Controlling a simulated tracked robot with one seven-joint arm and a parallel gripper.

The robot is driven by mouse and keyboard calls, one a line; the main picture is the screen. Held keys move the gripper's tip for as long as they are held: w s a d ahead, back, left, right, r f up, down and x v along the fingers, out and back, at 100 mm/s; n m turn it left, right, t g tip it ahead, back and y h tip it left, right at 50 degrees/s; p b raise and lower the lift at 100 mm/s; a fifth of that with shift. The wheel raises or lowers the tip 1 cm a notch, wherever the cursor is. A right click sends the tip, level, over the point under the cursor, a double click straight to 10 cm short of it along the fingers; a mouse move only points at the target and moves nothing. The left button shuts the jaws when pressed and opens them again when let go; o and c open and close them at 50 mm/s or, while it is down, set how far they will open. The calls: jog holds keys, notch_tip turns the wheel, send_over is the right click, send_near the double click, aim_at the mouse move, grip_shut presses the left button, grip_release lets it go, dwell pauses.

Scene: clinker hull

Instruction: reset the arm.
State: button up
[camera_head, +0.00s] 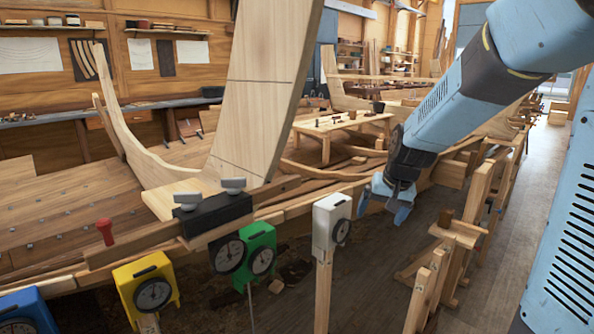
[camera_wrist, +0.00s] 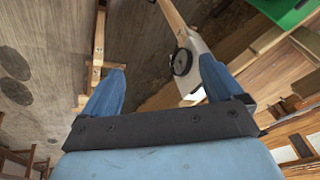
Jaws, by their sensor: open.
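My gripper (camera_head: 385,200) hangs at the end of my blue arm, right of the white dial gauge (camera_head: 331,222) in the head view. In the wrist view my gripper (camera_wrist: 160,88) shows two blue fingers spread apart with nothing between them that they touch. The white gauge (camera_wrist: 196,58) also shows in the wrist view, beyond the right finger. I see no contact between my gripper and the gauge or the hull.
A green gauge (camera_head: 258,248), a yellow gauge (camera_head: 147,287) and a blue gauge (camera_head: 27,312) stand along the hull edge. A black block (camera_head: 213,214) sits on the plank. Wooden stands (camera_head: 455,240) are close right of my gripper. Floor (camera_head: 505,215) is open beyond them.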

jog(key=s+r, duration=0.3)
jog(key=s, duration=0.5)
jog(key=s+d+r+n+t, duration=0.1)
jog(key=s+r, duration=0.2)
jog(key=s, duration=0.4)
jog(key=s+d+r+n+h, duration=0.1)
jog(key=s+r, duration=0.3)
jog(key=s, duration=0.4)
jog(key=shift+s+d, duration=0.25)
jog(key=shift+s, duration=0.05)
